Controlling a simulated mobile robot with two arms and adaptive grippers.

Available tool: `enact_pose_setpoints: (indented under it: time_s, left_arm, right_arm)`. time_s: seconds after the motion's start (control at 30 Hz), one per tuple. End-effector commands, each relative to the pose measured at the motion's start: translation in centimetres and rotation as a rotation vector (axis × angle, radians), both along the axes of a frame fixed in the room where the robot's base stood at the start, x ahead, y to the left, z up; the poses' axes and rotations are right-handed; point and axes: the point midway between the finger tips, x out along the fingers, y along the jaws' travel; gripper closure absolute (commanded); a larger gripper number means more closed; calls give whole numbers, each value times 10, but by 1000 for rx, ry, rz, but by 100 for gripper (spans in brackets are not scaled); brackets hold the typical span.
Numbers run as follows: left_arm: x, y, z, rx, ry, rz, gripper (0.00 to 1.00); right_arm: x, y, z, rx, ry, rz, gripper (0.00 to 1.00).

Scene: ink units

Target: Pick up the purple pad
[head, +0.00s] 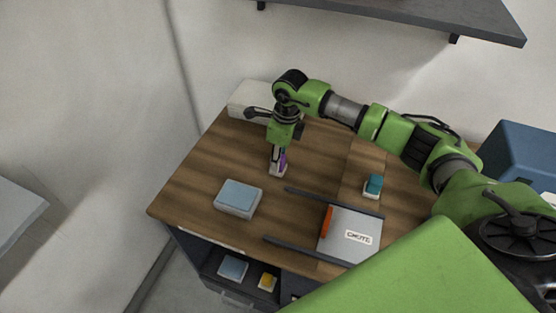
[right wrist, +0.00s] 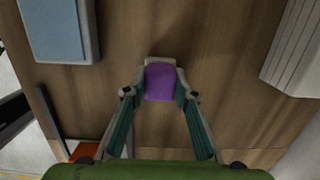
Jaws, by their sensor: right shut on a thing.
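The purple pad (right wrist: 160,82) sits between the fingertips of my right gripper (right wrist: 161,92) in the right wrist view, with a pale rim at its far end. My right gripper is shut on it. In the head view my right gripper (head: 278,165) points down over the back part of the wooden table, and a sliver of the purple pad (head: 283,160) shows at its fingers. I cannot tell whether the pad touches the table. My left gripper is not in view.
A light blue pad in a grey holder (head: 239,196) lies front left; a teal one (head: 373,184) stands right. A grey plate with a label (head: 345,247) and orange bar lies between dark rails. A white box (head: 250,97) stands at the back, and a shelf (head: 420,18) hangs above.

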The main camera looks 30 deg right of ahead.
Motion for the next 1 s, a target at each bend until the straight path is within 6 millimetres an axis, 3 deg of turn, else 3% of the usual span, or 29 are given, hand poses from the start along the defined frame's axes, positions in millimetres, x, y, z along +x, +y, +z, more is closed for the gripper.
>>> enact_pose_setpoints:
  time_s: [0.23,0.6,1.0]
  left_arm:
    - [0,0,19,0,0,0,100]
    - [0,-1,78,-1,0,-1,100]
    - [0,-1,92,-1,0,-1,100]
  right_arm:
    - [1,-1,34,-2,-3,1,96]
    - [-53,8,99,-2,0,4,96]
    - [-118,19,119,-2,0,2,96]
